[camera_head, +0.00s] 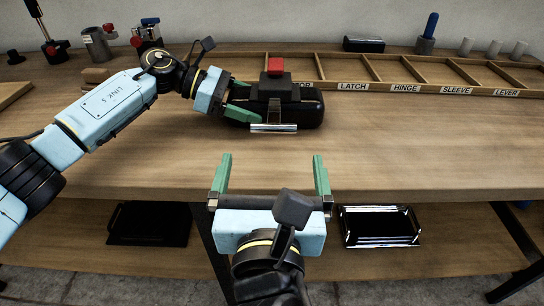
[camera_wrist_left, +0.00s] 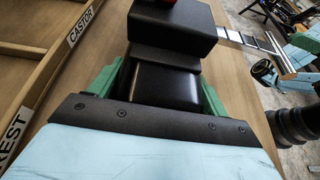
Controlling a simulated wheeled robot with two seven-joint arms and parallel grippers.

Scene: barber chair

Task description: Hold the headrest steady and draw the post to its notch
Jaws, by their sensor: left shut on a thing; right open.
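My left gripper (camera_head: 240,98) is shut on the headrest's left end. In the left wrist view its green fingers flank the black body (camera_wrist_left: 165,85). My right gripper (camera_head: 272,172) is open and empty, in front of the post and apart from it, fingers pointing toward the bench back.
A wooden divided tray (camera_head: 430,92) with labels such as LATCH, HINGE, SLEEVE and LEVER runs along the back right. Small fixtures (camera_head: 97,45) stand at the back left. Two dark trays, left (camera_head: 150,224) and right (camera_head: 380,226), lie on the lower shelf. The bench right of the headrest is clear.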

